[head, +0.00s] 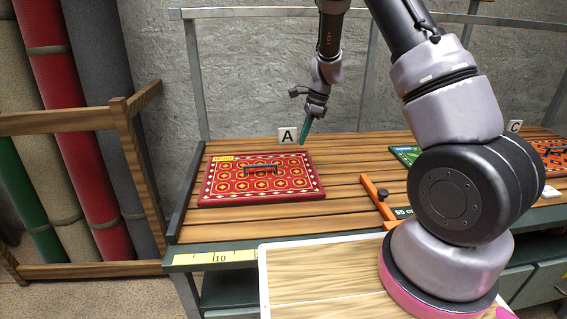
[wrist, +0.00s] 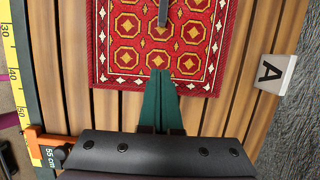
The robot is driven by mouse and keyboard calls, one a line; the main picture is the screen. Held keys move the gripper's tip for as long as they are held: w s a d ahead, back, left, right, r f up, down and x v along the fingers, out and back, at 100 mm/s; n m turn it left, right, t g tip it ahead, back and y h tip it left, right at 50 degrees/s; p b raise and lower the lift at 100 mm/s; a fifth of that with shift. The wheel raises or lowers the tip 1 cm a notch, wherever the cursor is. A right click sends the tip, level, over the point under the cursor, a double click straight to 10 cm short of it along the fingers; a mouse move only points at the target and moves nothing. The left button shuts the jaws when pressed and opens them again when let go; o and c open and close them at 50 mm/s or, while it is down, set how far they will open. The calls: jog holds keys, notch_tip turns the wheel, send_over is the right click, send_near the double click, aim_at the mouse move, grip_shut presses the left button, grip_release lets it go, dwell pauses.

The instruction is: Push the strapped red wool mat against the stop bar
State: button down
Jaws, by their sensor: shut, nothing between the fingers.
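The red wool mat (head: 262,180) lies flat on the slatted bench at the left in the head view. It has a dark strap (head: 261,169) across its middle and a yellow "Wool" label. The orange stop bar (head: 377,200) is on the bench to the right of the mat, with bare slats between them. In the wrist view the mat (wrist: 128,55) is at the top and an orange piece (wrist: 45,140) shows at lower left. My gripper (head: 302,142) is shut and empty, near the mat's far right corner. Its green fingers (wrist: 160,75) overlap the mat's edge in the wrist view; their height is unclear.
A yellow ruler (head: 215,257) runs along the bench's front edge. Sign A (head: 288,136) stands behind the mat. A green mat (head: 405,155) and an orange patterned mat (head: 555,158) lie farther right, partly hidden by my arm. Rolled rugs stand in a wooden rack (head: 125,120) at left.

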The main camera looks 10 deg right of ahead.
send_near(279, 172)
jog(key=f, duration=0.2)
jog(key=d+f, duration=0.2)
jog(key=f, duration=0.1)
jog(key=shift+s+d+f, duration=0.1)
jog(key=shift+d+f, duration=0.15)
jog(key=shift+f, duration=0.1)
jog(key=a, duration=0.2)
jog(key=shift+a+f, duration=0.1)
jog(key=shift+a, duration=1)
